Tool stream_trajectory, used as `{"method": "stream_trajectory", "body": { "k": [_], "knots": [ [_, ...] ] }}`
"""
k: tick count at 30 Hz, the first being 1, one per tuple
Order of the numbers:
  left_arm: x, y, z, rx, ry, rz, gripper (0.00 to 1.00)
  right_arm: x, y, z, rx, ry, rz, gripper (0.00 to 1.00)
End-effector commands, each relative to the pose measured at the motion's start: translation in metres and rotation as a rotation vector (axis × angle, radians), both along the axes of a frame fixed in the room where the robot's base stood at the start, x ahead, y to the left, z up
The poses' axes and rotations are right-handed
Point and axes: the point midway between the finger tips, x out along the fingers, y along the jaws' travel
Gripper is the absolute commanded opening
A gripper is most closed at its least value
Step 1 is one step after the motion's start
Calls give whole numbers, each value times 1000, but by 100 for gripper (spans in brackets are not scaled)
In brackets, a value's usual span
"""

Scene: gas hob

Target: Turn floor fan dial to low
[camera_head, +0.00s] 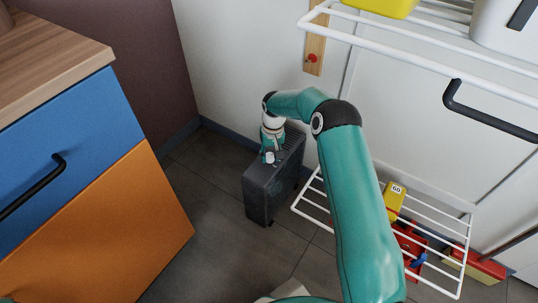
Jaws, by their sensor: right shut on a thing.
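The floor fan (258,196) is a dark grey upright box on the tiled floor near the wall. A small white dial (269,158) shows on its top, toward the near edge. My right gripper (269,151) points down at the fan's top and is shut on the dial. The fingers are small here and partly hide the dial, so its setting cannot be read. My right arm reaches over from the lower right. My left gripper is not in view.
A white wire rack (462,255) stands at the right, holding a yellow item (395,201) and red items. An upper rack (390,53) crosses the top right. A cabinet with blue (95,135) and orange fronts stands at left. Floor left of the fan is clear.

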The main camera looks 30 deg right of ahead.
Motion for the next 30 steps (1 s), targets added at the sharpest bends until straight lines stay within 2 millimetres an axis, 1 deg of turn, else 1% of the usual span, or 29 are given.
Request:
{"method": "stream_trajectory", "body": {
  "k": [9,15,21,30],
  "knots": [
    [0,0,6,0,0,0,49,-1,0,0,0,3,-273,1],
    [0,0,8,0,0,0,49,-1,-1,0,-2,3,-395,1],
    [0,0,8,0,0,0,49,-1,-2,0,-4,3,-465,1],
    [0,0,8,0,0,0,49,-2,-3,0,-7,3,-490,1]
  ]
}}
